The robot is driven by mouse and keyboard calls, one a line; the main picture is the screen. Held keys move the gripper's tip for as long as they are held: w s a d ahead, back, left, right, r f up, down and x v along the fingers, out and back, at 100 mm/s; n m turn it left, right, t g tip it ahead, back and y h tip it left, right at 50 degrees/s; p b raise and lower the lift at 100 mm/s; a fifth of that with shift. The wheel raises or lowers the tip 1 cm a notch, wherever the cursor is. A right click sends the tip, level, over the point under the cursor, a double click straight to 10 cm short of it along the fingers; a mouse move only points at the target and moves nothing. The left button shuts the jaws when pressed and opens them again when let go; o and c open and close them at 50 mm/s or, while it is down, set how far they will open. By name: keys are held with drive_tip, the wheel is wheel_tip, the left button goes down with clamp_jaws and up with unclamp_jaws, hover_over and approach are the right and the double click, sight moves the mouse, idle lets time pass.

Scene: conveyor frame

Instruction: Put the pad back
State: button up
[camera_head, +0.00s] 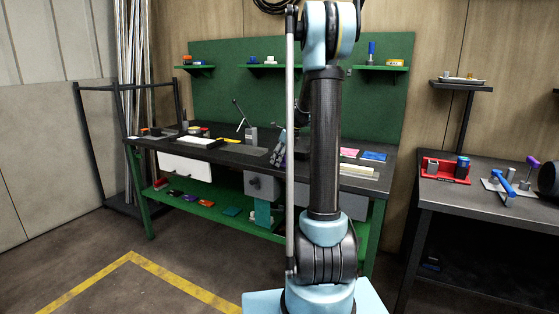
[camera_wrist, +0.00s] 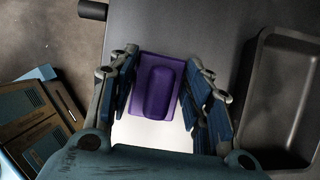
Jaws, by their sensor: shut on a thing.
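A purple pad (camera_wrist: 157,85) with a raised rounded block along its middle lies between the two blue-padded fingers of my gripper (camera_wrist: 159,78) in the wrist view. The gripper is shut on its sides. A white surface (camera_wrist: 152,134) shows below the pad, partly hidden by my gripper. I cannot tell whether the pad touches the surface under it. In the head view my own arm covers part of the green bench (camera_head: 227,152), and I cannot make out the pad there.
A dark empty tray (camera_wrist: 250,100) is at the right of the wrist view, beside a grey top (camera_wrist: 205,25). On the bench lie a pink pad (camera_head: 349,153) and a blue pad (camera_head: 374,156). A side table (camera_head: 465,192) at the right holds a red tray (camera_head: 433,168) and tools.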

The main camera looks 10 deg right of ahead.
drive_tip(key=o, duration=1.3)
drive_tip(key=shift+f, duration=0.25)
drive_tip(key=shift+r, duration=0.15)
drive_tip(key=shift+r, duration=0.25)
drive_tip(key=v, duration=1.7)
drive_tip(key=s+a+f+n+h, duration=0.1)
drive_tip(key=s+a+f+n, duration=0.2)
drive_tip(key=s, duration=0.5)
drive_tip(key=s+f+n, duration=0.2)
drive_tip(key=s+n, duration=0.4)
drive_tip(key=s, duration=0.1)
drive_tip(key=s+a+f+n+h, duration=0.1)
drive_tip(key=s+a+f+n, duration=0.2)
drive_tip(key=s, duration=0.5)
drive_tip(key=s+f+n+h, duration=0.1)
drive_tip(key=s+f+n, duration=1.2)
drive_tip(key=s+f, duration=0.2)
drive_tip(key=shift+s+d+n+g+h, duration=0.3)
drive_tip(key=shift+s+d+n, duration=0.15)
drive_tip(key=shift+s, duration=0.7)
